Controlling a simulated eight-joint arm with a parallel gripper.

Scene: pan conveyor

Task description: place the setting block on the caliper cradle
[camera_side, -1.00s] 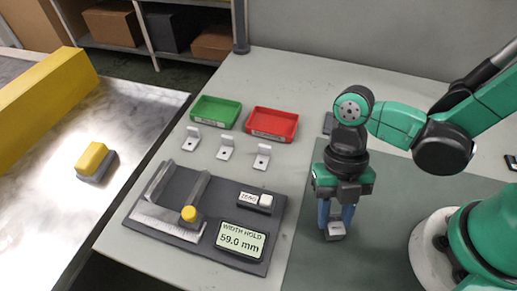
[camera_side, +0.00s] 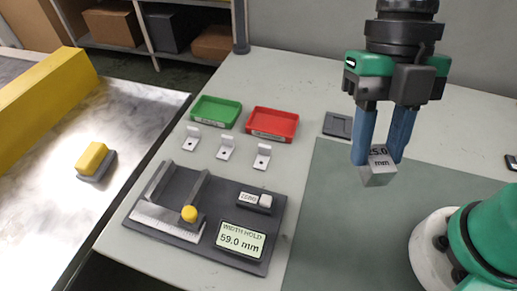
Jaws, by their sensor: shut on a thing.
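The setting block (camera_side: 378,173) is a small silver block with "25.0 mm" on its top face. My gripper (camera_side: 382,150) is shut on it with two blue fingers and holds it in the air above the grey-green mat (camera_side: 335,220). The caliper cradle (camera_side: 165,213) is a dark device at the lower left of the table. It has two upright jaws, a ruled scale, a yellow knob (camera_side: 189,213) and a display (camera_side: 241,240) reading "WIDTH HOLD 59.0 mm". The space between its jaws looks empty.
A green tray (camera_side: 237,113) and a red tray (camera_side: 294,125) stand behind three small metal brackets (camera_side: 226,148). A dark square pad (camera_side: 338,125) lies at the mat's back edge. A ZERO button (camera_side: 265,201) sits on the device. A conveyor (camera_side: 60,215) with a yellow-topped piece (camera_side: 93,156) runs at left.

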